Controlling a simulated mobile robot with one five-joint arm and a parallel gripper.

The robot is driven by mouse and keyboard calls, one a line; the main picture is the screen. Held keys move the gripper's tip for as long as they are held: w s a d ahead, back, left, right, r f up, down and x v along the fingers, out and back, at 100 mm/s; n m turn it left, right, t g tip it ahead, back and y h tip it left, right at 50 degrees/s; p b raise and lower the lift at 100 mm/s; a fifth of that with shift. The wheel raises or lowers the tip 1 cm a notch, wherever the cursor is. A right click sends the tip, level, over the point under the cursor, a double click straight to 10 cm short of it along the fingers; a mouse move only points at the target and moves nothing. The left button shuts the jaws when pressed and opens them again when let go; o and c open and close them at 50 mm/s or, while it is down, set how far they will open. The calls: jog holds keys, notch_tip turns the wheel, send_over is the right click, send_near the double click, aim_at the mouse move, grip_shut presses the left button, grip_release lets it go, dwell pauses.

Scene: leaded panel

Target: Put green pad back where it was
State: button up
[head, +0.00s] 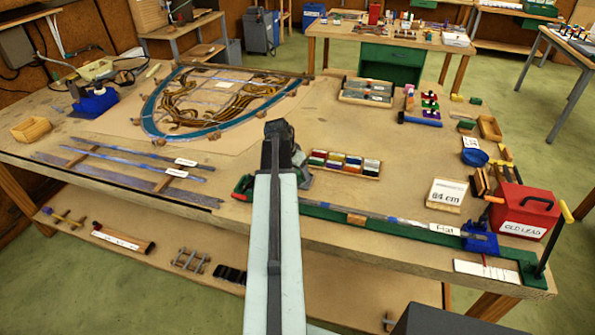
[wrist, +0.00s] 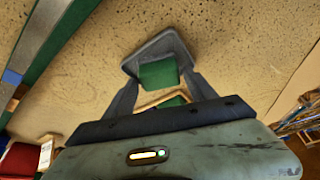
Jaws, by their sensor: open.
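A green pad (wrist: 158,74) shows in the wrist view between the two dark fingers of my gripper (wrist: 160,84). It lies against a dark grey, square-edged piece (wrist: 150,47) above the speckled tabletop. My gripper is open, with a finger on either side of the pad; I cannot tell whether they touch it. A second green piece (wrist: 173,102) shows nearer the palm, beside a pale wooden edge. In the head view my arm hides the fingertips and the pad between them.
The head view shows a green rail (head: 400,229) along the front edge and a red box (head: 523,211) at right. Colour blocks in a tray (head: 344,164) stand right of my arm. A leaded panel (head: 222,100) lies at left. Bare tabletop lies right of centre.

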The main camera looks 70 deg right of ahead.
jog(key=p+v, duration=0.7)
jog(key=v, duration=0.3)
jog(key=shift+p, duration=0.4)
jog(key=shift+f, duration=0.1)
jog(key=w+a+f+n+t+y, duration=0.15)
jog(key=w+a+n, duration=0.95)
jog(key=w+a, duration=1.75)
jog(key=w+a+n+y, duration=0.1)
jog(key=a+n, duration=0.9)
jog(key=a, duration=2.4)
jog(key=shift+w+a+n+y, duration=0.15)
jog(key=shift+a+n+y, duration=0.25)
jog(key=shift+y, duration=0.55)
